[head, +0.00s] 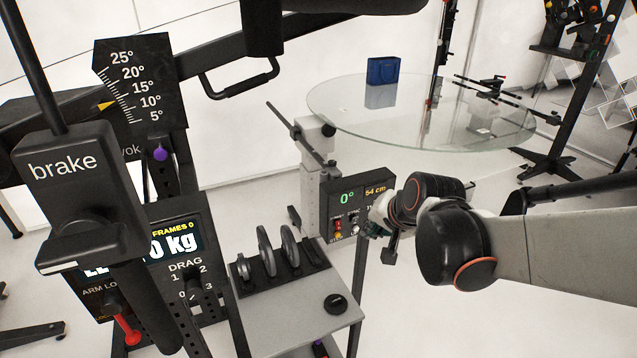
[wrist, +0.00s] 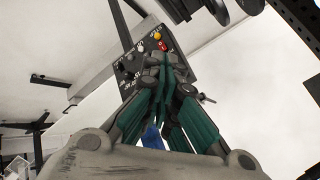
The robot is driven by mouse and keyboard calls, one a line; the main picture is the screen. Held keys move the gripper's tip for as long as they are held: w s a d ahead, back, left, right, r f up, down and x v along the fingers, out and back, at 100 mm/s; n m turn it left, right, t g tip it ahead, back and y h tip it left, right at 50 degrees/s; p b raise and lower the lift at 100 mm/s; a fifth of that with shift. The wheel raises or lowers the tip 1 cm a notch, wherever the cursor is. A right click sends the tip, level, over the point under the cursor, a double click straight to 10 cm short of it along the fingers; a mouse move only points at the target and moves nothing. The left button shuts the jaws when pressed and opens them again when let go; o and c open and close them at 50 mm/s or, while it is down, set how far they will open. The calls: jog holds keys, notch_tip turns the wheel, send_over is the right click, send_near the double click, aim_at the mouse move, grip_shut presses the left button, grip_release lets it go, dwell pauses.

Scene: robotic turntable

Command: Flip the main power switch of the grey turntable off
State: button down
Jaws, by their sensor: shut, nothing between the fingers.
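A dark control box (head: 357,187) with a green 0° and a yellow 54 cm readout stands left of my gripper in the head view. Its lower face has a small red switch (head: 338,224), an orange lamp or knob and other small switches. In the wrist view the control panel (wrist: 140,60) shows a red switch (wrist: 163,46) beside an orange knob (wrist: 156,36). My gripper (wrist: 166,60) has green-padded fingers, shut and empty. The tips are close to the red switch; contact cannot be told. In the head view my gripper (head: 372,230) is partly hidden by my wrist.
A glass disc (head: 420,125) carries a blue box (head: 383,70) behind the control box. A grey cart (head: 290,305) with upright discs and a black knob stands at front centre. A brake lever housing (head: 75,190) and weight display crowd the left.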

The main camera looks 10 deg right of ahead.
aim_at(339, 225)
jog(key=w+d+f+m+t+y+p, duration=0.1)
jog(key=w+d+f+m, duration=0.3)
jog(key=w+f+m, duration=0.3)
jog(key=shift+w+d+f+m+p, duration=0.2)
jog(key=shift+w+f+m+p, duration=0.15)
jog(key=shift+w+f, duration=2.75)
jog(key=shift+s+f, duration=0.5)
jog(key=shift+f, duration=0.05)
jog(key=shift+w+a+r+b+x, duration=0.1)
jog(key=shift+w+r+b+x, duration=0.2)
jog(key=shift+b+x, duration=1.25)
jog(key=shift+w+a+r+b+x, duration=0.1)
jog(key=shift+w+r+b+x, duration=0.15)
jog(key=shift+x, duration=2.6)
jog(key=shift+w+r+b+x, duration=0.3)
jog(key=shift+b+x, duration=0.5)
jog(key=shift+x, duration=1.4)
jog(key=shift+w, duration=0.1)
